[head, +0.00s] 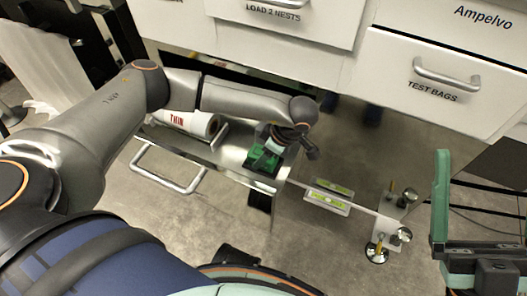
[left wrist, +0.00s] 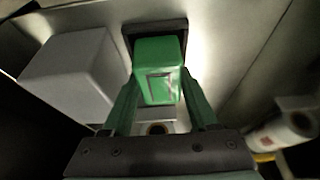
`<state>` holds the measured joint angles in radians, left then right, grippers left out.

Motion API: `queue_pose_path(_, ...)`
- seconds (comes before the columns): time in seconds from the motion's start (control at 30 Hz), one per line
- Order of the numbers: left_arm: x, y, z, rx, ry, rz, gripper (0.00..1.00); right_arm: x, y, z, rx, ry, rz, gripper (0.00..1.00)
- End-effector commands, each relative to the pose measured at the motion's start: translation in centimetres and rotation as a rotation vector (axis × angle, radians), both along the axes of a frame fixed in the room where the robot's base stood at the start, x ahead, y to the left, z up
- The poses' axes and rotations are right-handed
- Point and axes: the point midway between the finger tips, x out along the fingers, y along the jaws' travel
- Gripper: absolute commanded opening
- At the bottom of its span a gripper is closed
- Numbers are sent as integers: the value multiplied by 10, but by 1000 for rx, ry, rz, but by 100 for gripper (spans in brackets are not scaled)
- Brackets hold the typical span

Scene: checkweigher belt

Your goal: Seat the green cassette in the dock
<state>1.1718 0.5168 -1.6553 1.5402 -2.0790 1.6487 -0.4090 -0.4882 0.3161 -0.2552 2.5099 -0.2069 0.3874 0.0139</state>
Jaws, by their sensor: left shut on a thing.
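The green cassette (head: 262,160) is at the right end of the open metal drawer in the head view. It also shows in the left wrist view (left wrist: 158,62), between two green fingers. My left gripper (head: 277,146) is shut on it; the wrist view shows the gripper (left wrist: 162,95) with a finger on each side. A dark-rimmed frame (left wrist: 130,32), which looks like the dock, sits right at the far end of the cassette. I cannot tell how deep the cassette sits in it. My right gripper (head: 482,205) is at the right edge, empty, its fingers wide apart.
The open drawer (head: 232,160) holds a white roll with red lettering (head: 190,122). A grey block (left wrist: 75,72) stands left of the cassette in the wrist view. A yellow-green level (head: 328,194) and metal posts lie to the right. Closed white drawers line the back.

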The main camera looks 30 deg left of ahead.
Motion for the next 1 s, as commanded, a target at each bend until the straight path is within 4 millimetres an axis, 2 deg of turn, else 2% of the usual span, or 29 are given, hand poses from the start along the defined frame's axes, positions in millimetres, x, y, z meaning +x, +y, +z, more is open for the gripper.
queue_pose_path(0.3,0,0,-2,0,-1,0,0,1,0,-1,3,2,-4,100)
queue_pose_path(0.33,0,0,-2,0,-1,0,63,1,0,-1,3,2,-4,100)
queue_pose_path(0.6,0,0,-2,0,-1,0,93,1,0,-1,6,2,-4,100)
queue_pose_path(0.9,0,0,-2,-1,-1,0,94,1,0,-1,7,2,-4,100)
queue_pose_path(1.0,1,-2,4,-1,-2,-1,94,1,0,2,8,1,-3,100)
